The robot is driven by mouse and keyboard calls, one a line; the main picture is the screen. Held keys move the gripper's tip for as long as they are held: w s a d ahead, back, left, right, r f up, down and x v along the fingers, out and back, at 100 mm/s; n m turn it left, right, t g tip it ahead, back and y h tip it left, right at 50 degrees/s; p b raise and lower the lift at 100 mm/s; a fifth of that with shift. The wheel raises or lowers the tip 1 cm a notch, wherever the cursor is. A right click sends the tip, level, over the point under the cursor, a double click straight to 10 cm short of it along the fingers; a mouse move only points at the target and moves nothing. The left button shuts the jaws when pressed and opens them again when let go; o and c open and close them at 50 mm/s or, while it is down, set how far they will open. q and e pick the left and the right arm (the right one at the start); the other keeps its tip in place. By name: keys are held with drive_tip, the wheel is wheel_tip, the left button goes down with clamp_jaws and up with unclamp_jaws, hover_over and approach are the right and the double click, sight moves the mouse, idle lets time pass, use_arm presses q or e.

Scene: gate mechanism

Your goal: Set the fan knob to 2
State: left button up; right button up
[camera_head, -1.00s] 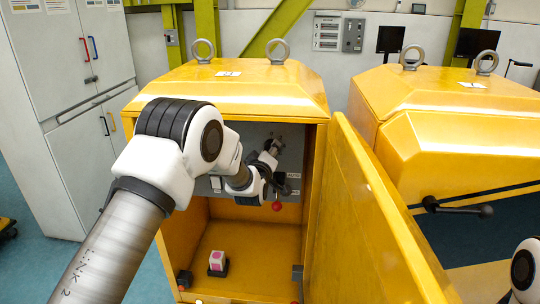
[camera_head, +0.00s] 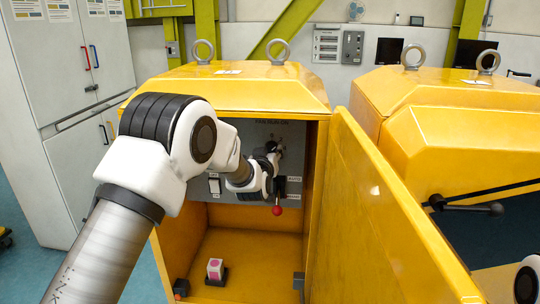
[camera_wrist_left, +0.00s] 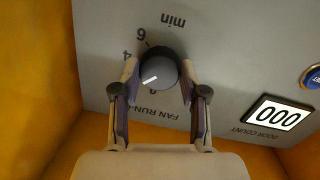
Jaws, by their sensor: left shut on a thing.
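The fan knob (camera_wrist_left: 157,68) is a dark round knob on the grey panel (camera_head: 260,133) inside the open yellow cabinet. My left gripper (camera_wrist_left: 157,78) has a finger on each side of it and is shut on it; it also shows small at the panel in the head view (camera_head: 275,148). In the wrist view the panel is upside down. The knob's white mark points to the lower left. The numbers 6 and 4 show at its upper left; a partly hidden 0 shows below. The 2 is not visible. My right gripper is not in view.
A counter display reading 000 (camera_wrist_left: 280,118) and a blue button (camera_wrist_left: 311,76) sit on the panel. A red-ended lever (camera_head: 277,210) hangs below my gripper. A pink and white cube (camera_head: 215,268) stands on the cabinet floor. The open door (camera_head: 385,220) borders the right.

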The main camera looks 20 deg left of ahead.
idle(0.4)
use_arm(q)
drive_tip(key=o, duration=1.2)
drive_tip(key=shift+c, duration=0.2)
drive_tip(key=shift+s, duration=0.1)
drive_tip(key=s+d+r, duration=0.1)
drive_tip(key=s, duration=1)
drive_tip(key=shift+s+d, duration=0.3)
drive_tip(key=shift+d, duration=0.1)
